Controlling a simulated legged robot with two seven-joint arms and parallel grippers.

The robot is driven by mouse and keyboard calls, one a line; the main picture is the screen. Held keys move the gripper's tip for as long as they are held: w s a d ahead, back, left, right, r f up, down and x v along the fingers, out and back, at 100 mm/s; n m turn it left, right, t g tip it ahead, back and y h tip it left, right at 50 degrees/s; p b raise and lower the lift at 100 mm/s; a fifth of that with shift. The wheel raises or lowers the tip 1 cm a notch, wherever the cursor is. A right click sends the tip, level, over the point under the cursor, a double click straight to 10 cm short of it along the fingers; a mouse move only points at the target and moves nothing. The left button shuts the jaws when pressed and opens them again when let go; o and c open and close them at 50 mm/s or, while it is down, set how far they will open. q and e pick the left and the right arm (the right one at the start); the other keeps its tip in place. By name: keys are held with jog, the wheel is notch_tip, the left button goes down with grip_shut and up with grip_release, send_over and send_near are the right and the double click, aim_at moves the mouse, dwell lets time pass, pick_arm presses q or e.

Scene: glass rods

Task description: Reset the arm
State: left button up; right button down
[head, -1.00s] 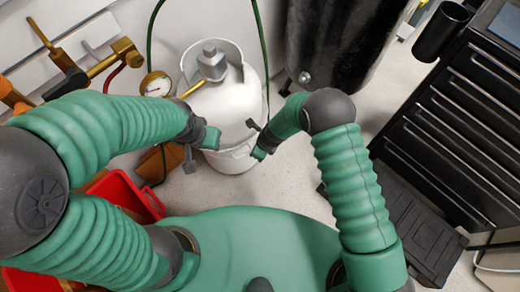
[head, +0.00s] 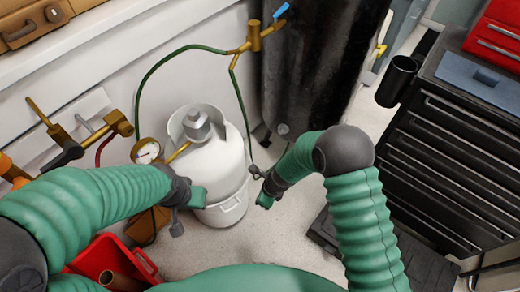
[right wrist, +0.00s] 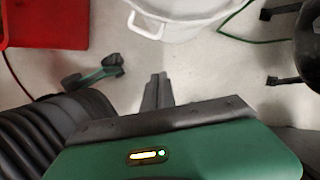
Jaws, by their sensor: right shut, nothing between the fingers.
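My left gripper (head: 178,226) hangs at the end of the green left arm, in front of the white gas cylinder (head: 216,165); its finger opening is too small to judge. My right gripper (head: 256,172) is right of the cylinder. In the right wrist view its dark fingers (right wrist: 158,90) are together with nothing between them, above bare floor. My left gripper seems to show there too (right wrist: 95,75), apart from the right one.
A pressure gauge (head: 146,150) and green hose (head: 152,72) are by the cylinder. A red crate (head: 143,262) is at lower left. A black drawer cabinet (head: 450,150) stands right, a dark tall cylinder (head: 310,60) behind. Pale floor (head: 290,228) lies between the arms.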

jog(key=s+d+r+n+h, duration=0.1)
jog(key=s+d+r+n, duration=0.2)
jog(key=d+r+n, duration=0.4)
jog(key=s+d+r+n+t+h, duration=0.1)
jog(key=s+d+r+n, duration=0.3)
jog(key=d+r+n, duration=0.25)
jog(key=s+d+r+n+h, duration=0.1)
jog(key=s+d+r+n, duration=0.2)
jog(key=d+r+n, duration=0.4)
notch_tip(320, 180, up, 17)
jog(key=s+d+p, duration=0.1)
jog(key=p, duration=1.6)
jog(key=shift+d+n, duration=0.3)
jog(key=shift+n, duration=0.15)
jog(key=shift+r, duration=0.1)
